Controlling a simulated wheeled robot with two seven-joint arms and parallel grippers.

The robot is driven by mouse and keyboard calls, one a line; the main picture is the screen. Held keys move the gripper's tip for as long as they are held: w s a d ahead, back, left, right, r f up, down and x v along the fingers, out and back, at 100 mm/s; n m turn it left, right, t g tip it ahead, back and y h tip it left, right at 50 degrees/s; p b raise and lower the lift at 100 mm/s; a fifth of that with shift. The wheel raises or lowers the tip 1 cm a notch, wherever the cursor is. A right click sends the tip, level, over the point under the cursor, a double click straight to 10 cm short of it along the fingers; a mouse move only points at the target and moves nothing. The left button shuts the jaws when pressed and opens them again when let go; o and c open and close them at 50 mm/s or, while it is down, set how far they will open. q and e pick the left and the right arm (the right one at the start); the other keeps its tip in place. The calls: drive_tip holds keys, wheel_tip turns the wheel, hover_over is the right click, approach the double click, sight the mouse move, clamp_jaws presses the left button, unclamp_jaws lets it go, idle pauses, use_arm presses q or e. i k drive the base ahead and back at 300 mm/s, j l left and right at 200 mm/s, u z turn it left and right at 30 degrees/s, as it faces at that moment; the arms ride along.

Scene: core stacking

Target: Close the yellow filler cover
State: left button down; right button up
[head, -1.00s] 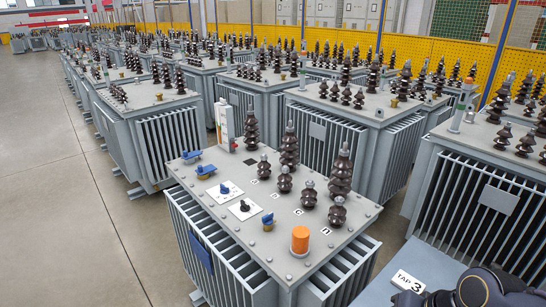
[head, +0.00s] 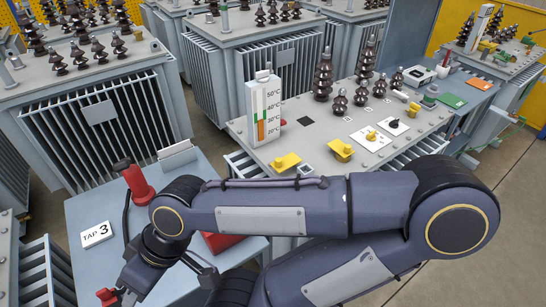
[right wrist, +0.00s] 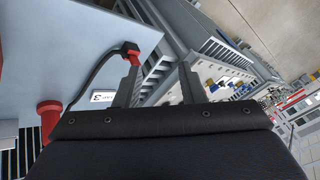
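A yellow selector knob (head: 371,135) sits on a white plate farther right. My right arm crosses the front of the transformer and hides its lower part. My right gripper (right wrist: 157,82) is open in the right wrist view, with nothing between its fingers. My left gripper is not in view.
A side table (head: 85,210) carries a "TAP 3" card (head: 97,235), a red-handled post (head: 135,180) with a black cable, and a red object (head: 222,242). A red cable end (right wrist: 133,55) is near my left fingertip in the wrist view. Tall bushings and a gauge (head: 263,110) rise from the lid.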

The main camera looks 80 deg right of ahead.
sight(281, 165)
drive_tip(key=z, duration=2.9)
